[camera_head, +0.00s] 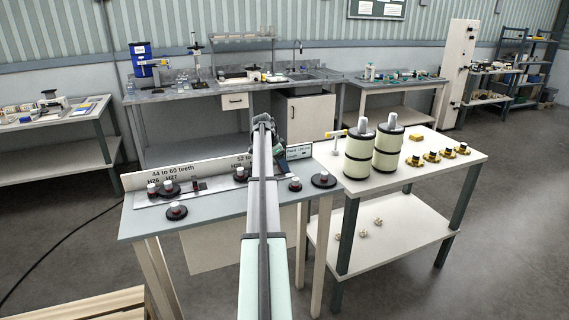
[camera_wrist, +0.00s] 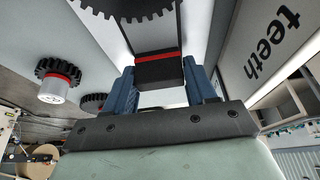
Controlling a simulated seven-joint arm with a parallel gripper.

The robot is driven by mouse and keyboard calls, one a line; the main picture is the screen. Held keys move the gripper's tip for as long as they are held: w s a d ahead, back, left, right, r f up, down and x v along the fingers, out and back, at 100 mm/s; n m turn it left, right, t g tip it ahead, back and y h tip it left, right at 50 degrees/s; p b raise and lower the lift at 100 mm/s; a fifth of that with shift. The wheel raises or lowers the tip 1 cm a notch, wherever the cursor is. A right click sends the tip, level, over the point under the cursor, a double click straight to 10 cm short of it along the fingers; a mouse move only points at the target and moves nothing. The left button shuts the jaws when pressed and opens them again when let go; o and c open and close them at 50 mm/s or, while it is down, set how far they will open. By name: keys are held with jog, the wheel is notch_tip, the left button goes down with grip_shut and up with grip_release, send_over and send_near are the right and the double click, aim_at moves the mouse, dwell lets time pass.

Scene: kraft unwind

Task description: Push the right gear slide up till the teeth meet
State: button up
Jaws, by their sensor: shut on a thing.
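In the wrist view my gripper (camera_wrist: 161,92) has its blue fingers on either side of a dark block with a red stripe (camera_wrist: 158,70), and is shut on it. This block appears to be part of a gear slide. A dark toothed gear (camera_wrist: 128,8) shows beyond it, cut by the top edge. Whether its teeth touch another gear cannot be seen. In the head view my arm hides the gripper and the middle of the gear board (camera_head: 215,186). Dark gears with pale hubs stand at the board's left (camera_head: 170,188), near its middle (camera_head: 240,175) and at its right (camera_head: 323,180).
Another gear with a red band (camera_wrist: 60,72) shows at left in the wrist view. A loose gear (camera_head: 176,211) lies on the grey table (camera_head: 210,222) at front left. Two cream rolls (camera_head: 358,155) stand on the right table.

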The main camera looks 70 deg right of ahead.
jog(key=shift+w+a, duration=0.25)
jog(key=o, duration=0.7)
jog(key=shift+r, duration=0.1)
jog(key=v, duration=1.3)
jog(key=shift+r, duration=0.35)
jog(key=shift+w+a, duration=0.1)
